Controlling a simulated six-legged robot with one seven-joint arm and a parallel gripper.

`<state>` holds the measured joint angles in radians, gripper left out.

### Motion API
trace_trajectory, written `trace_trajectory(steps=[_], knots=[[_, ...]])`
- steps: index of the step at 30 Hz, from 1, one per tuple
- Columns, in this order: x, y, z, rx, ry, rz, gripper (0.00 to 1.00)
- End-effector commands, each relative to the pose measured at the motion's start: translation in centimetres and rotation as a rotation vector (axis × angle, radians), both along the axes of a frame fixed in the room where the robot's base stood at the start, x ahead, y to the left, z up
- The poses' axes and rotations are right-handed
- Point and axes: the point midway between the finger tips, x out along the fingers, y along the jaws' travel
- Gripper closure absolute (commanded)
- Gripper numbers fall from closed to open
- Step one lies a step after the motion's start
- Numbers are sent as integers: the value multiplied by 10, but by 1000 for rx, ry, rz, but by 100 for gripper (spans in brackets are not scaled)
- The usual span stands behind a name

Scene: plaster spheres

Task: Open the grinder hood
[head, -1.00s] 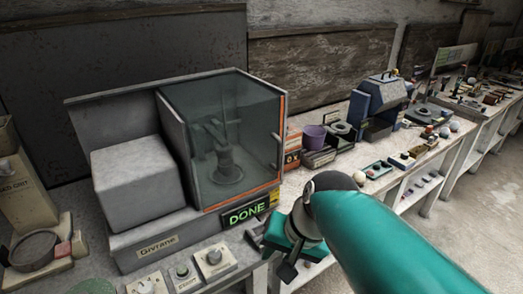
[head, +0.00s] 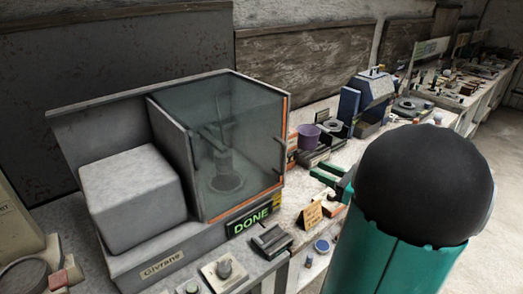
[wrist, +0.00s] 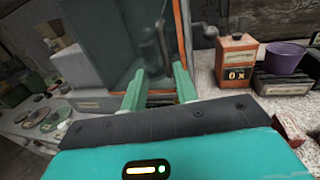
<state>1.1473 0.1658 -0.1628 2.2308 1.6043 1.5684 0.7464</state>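The grinder (head: 130,200) is a grey machine on the bench at left, with a lit green "DONE" display (head: 250,220). Its hood (head: 240,120) is a tinted clear box with an orange edge, and it looks closed over a dark spindle. A dark bar at the hood's right edge (head: 280,150) looks like a handle. The hood also fills the upper middle of the wrist view (wrist: 140,50). My gripper (head: 328,181) is right of the hood in the head view, apart from it. In the wrist view its two green fingers (wrist: 159,86) are spread, with nothing between them.
A purple cup (head: 308,137) and an orange box (wrist: 236,58) with a counter stand right of the grinder. A small tan card (head: 312,215) stands near the bench's front edge. Knobs (head: 224,270) sit in front of the grinder. A blue machine (head: 368,100) is farther back.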

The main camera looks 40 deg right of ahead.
Motion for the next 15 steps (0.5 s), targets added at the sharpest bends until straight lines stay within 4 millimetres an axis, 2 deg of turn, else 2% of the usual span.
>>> trace_trajectory(steps=[3,7,15], knots=[[-1,-5,1,9,-8,-16,70],[12,-2,1,7,-7,-15,70],[62,10,1,5,-6,-13,70]])
